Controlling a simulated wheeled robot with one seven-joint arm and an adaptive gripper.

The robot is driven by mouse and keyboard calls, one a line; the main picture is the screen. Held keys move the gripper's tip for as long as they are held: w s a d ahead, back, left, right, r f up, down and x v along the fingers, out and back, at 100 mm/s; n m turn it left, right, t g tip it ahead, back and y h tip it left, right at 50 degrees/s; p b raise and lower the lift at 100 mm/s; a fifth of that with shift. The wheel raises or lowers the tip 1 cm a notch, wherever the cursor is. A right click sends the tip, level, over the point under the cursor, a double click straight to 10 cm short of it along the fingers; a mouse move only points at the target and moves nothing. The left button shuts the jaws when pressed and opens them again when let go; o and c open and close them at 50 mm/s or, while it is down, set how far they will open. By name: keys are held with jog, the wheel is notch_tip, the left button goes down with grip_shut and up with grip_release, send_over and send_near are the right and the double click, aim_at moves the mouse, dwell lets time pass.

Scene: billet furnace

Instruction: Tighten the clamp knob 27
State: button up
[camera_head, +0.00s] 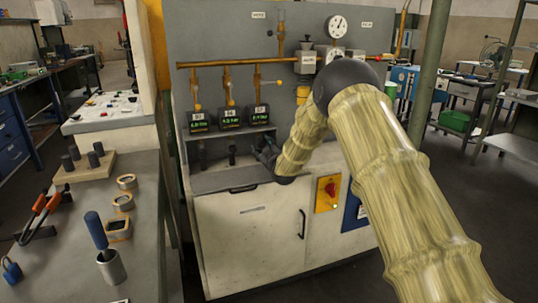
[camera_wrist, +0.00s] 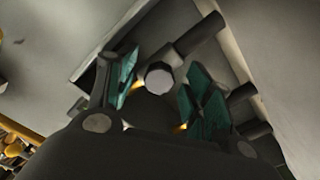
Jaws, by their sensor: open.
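A grey cabinet (camera_head: 240,225) has a recessed shelf below three small displays. The right display (camera_head: 259,116) has a label that seems to read 27, though it is small. Dark clamp knobs stand under the left display (camera_head: 202,152) and the middle display (camera_head: 232,153). My gripper (camera_head: 267,155) is in the recess under the right display and hides what is there. In the wrist view, my gripper (camera_wrist: 162,88) is open, with teal finger pads either side of a round, pale-ended knob (camera_wrist: 160,77). I cannot tell whether the pads touch it.
Other dark cylinders lie close by in the wrist view, one above (camera_wrist: 200,34) and one at right (camera_wrist: 241,94). A yellow plate with a red switch (camera_head: 328,193) is on the cabinet front. A workbench (camera_head: 150,215) with tools stands at left. A green post (camera_head: 428,70) stands at right.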

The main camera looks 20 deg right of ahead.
jog(key=s, duration=1.1)
jog(key=shift+d, duration=0.15)
